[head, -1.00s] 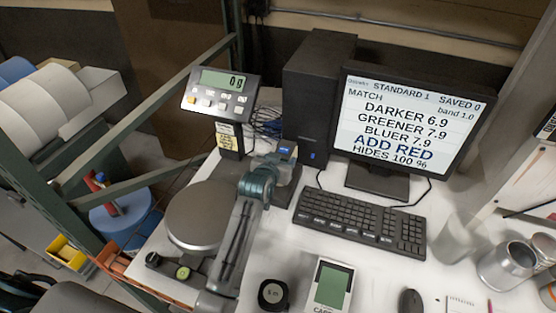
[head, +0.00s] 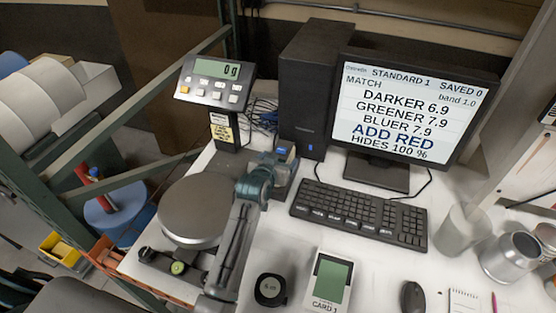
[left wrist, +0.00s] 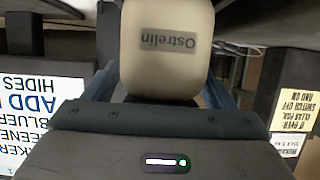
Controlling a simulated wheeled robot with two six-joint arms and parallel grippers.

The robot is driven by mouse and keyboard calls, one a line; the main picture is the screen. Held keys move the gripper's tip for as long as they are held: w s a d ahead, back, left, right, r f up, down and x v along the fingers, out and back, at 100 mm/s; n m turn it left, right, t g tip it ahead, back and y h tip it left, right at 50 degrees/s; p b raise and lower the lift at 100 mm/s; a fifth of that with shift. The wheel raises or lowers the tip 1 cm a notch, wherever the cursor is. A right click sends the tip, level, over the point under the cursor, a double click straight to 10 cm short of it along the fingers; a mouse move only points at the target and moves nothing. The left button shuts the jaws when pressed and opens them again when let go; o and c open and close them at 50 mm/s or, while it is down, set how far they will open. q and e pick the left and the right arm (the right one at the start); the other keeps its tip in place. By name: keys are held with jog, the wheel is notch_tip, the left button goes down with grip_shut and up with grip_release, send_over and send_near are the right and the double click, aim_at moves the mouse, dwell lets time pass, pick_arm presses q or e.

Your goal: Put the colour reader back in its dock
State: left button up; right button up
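The colour reader (left wrist: 165,72) is a cream, rounded body labelled "Ostrelin", upside down in the left wrist view. My right gripper is not in view.
The scale (head: 196,208) with its display (head: 215,80) is left of my arm. The tower (head: 313,85), monitor (head: 412,115) and keyboard (head: 360,212) stand to the right. A card device (head: 330,281), round black gauge (head: 270,290), mouse (head: 412,297) and metal cans (head: 510,258) are in front.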

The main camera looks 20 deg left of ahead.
pick_arm(q)
jog(key=shift+r, duration=0.1)
jog(key=shift+s+r, duration=0.15)
jog(key=b+v, duration=0.3)
jog(key=v, duration=0.8)
jog(key=shift+s+r, duration=0.2)
jog(key=shift+s, duration=0.1)
